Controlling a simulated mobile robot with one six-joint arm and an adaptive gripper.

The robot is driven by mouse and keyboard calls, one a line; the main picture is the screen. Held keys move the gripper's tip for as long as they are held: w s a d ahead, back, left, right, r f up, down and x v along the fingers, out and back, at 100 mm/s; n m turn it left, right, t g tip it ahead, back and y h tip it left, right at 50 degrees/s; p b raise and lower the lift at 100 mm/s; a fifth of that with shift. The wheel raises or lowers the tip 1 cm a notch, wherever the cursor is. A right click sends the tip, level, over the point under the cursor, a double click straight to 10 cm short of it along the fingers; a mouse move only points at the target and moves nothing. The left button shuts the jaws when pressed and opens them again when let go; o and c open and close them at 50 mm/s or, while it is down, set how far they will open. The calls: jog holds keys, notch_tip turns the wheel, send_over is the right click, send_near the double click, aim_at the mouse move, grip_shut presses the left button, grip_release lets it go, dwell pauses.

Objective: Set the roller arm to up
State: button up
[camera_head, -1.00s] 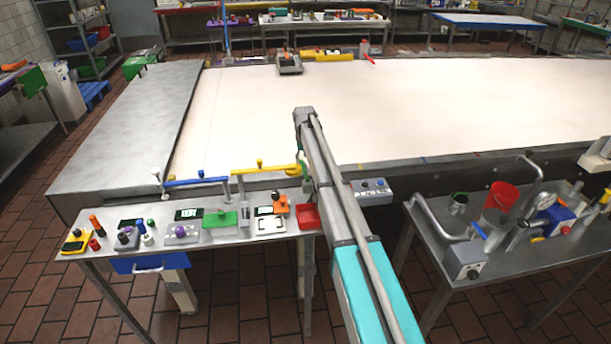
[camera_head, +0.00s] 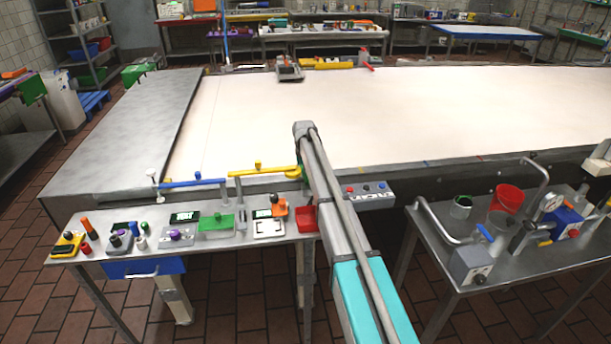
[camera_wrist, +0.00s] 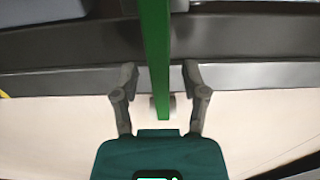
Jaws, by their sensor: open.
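A green bar (camera_wrist: 156,55) runs down the middle of the wrist view, ending near a small grey round piece (camera_wrist: 160,105). My gripper (camera_wrist: 158,78) is open, with one finger on each side of the bar and gaps between. In the head view a blue lever arm (camera_head: 195,183) and a yellow lever arm (camera_head: 262,171) lie nearly level along the near edge of the big table. I cannot tell which of these is the roller arm. My own arm hides the gripper and most of the green bar in the head view.
The big cream-topped table (camera_head: 400,110) is largely clear. A control box (camera_head: 368,194) is on its front edge. A small-parts bench (camera_head: 190,250) stands at front left. A metal table (camera_head: 520,262) with a red bucket (camera_head: 506,199) stands at right.

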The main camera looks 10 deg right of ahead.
grip_shut()
jog(key=shift+d, duration=0.2)
jog(key=shift+a, duration=0.1)
jog(key=shift+d+r, duration=0.1)
jog(key=shift+d, duration=0.15)
